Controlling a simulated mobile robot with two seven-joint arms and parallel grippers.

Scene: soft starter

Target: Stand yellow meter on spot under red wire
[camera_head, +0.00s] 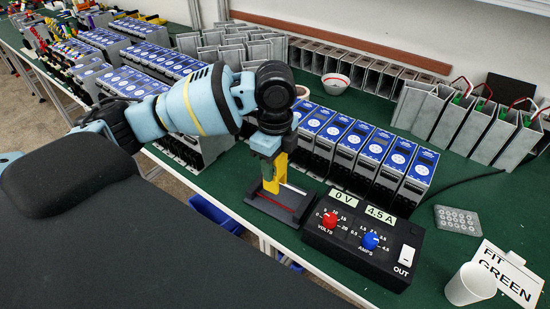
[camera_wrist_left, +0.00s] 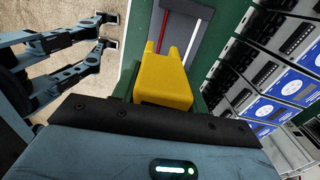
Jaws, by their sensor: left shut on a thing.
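The yellow meter (camera_head: 269,179) is in the jaws of my left gripper (camera_head: 268,152), pointing down over a dark tray (camera_head: 290,208) at the table's front edge. It also shows in the left wrist view (camera_wrist_left: 163,78), above a grey plate with a dark strip. Whether its lower end touches the tray I cannot tell. A thin red line (camera_head: 288,198) runs across the tray just beside the meter. Red wires (camera_head: 525,102) loop over grey housings at the back right. My right gripper is not clearly in view.
A black power supply (camera_head: 364,238) with red and blue knobs stands close right of the tray. Rows of blue-faced units (camera_head: 370,153) stand behind. A white cup (camera_head: 470,284) and a "FIT GREEN" card (camera_head: 510,272) are at the right. Green table beyond the supply is partly clear.

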